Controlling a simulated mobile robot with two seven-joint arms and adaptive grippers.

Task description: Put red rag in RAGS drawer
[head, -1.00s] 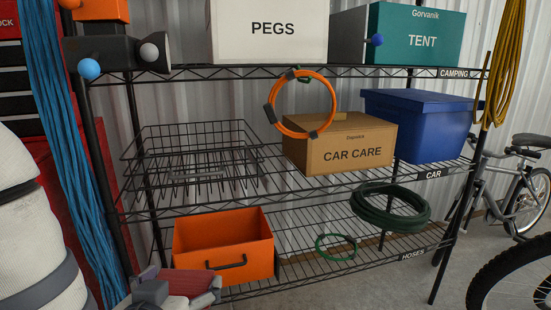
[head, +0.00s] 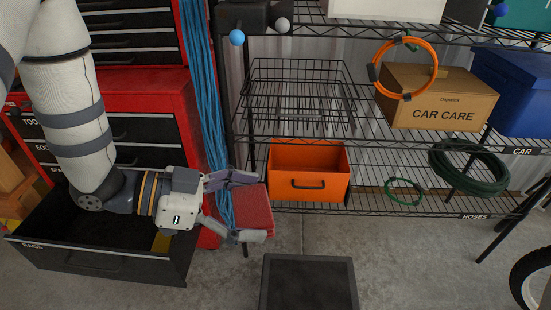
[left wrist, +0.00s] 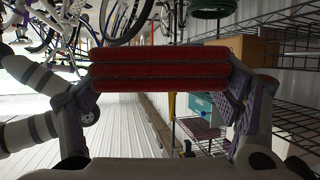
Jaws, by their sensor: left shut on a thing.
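The folded red rag (head: 254,209) is in my left gripper (head: 243,208), which is shut on it. In the left wrist view the rag (left wrist: 160,82) spans between the two fingers as a ribbed, layered bundle. The gripper holds it in front of the shelf's left post, to the right of the open drawer. The black RAGS drawer (head: 90,262) is pulled out at the bottom of the red tool cabinet, at the lower left. My left arm passes above this drawer and hides part of its inside. Something yellow shows at its right end. My right gripper is not in view.
The red cabinet (head: 140,90) has closed black drawers above. A wire shelf stands to the right, with an orange bin (head: 308,172) on its lowest level. Blue rope (head: 203,80) hangs between cabinet and shelf. A dark flat-topped object (head: 309,285) is at the bottom centre.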

